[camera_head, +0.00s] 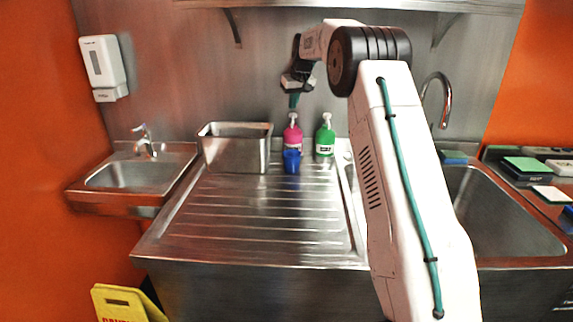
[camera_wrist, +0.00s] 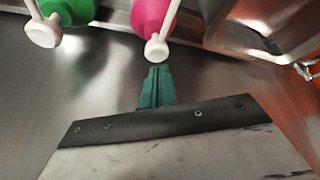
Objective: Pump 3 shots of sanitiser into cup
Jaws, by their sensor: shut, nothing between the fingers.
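A pink pump bottle (camera_head: 293,140) and a green pump bottle (camera_head: 325,141), both with white pump heads, stand upright at the back of the steel drainboard. I cannot read which holds sanitiser. A blue cup (camera_head: 291,161) stands just in front of the pink bottle. My gripper (camera_head: 293,101) points down above the pink bottle's pump, its teal fingertips together and empty. In the wrist view the fingertips (camera_wrist: 156,74) appear close to the pink bottle's white pump head (camera_wrist: 156,48); I cannot tell whether they touch. The green bottle (camera_wrist: 72,10) is off to the left there. The cup is not visible there.
A steel bin (camera_head: 236,153) stands on the drainboard left of the bottles. A small sink (camera_head: 135,174) is at left, and a larger sink with a tall tap (camera_head: 446,100) at right. A shelf (camera_head: 270,5) hangs above. The ribbed drainboard (camera_head: 255,225) in front is clear.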

